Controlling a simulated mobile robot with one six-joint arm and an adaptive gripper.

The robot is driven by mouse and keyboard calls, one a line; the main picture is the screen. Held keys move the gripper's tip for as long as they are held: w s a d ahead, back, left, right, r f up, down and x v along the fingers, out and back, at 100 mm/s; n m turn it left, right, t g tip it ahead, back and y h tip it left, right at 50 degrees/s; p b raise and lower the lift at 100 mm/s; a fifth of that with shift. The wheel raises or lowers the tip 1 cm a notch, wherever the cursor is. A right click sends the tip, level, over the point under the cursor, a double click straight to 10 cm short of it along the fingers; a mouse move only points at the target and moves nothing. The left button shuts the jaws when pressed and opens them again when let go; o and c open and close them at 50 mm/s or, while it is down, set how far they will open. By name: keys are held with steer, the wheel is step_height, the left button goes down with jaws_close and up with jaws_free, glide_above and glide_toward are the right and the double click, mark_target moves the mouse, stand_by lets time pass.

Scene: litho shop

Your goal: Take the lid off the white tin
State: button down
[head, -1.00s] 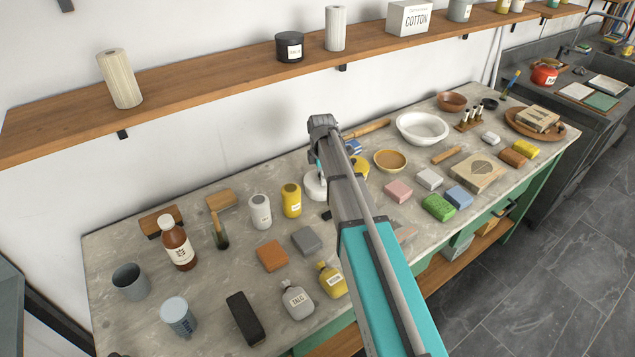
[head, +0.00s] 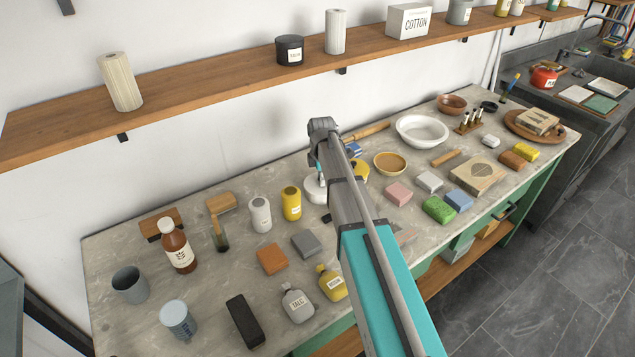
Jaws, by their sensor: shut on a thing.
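The white tin (head: 314,191) stands toward the back of the stone-topped bench, left of my arm, which hides its right side. My gripper (head: 320,174) points down over the top of the tin and is shut on its lid. The fingertips are mostly hidden behind my own wrist and arm. I cannot tell from this view whether the lid is apart from the tin's body.
A yellow tin (head: 361,170) is just right of my arm. A grey block (head: 306,243) lies in front. The wooden shelf (head: 200,78) runs along the wall behind.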

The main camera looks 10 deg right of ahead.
steer(key=shift+r, duration=0.15)
step_height(320, 180, up, 3)
steer(key=p, duration=0.3)
steer(key=s+d+r+p, duration=0.8)
steer(key=s+r+p, duration=0.1)
steer(key=s+p, duration=0.1)
steer(key=shift+s+d+r, duration=0.25)
steer(key=shift+s+r, duration=0.15)
steer(key=shift+s, duration=0.15)
stand_by(0.3)
step_height(320, 180, down, 2)
steer(key=shift+w+b, duration=0.15)
steer(key=shift+b, duration=0.8)
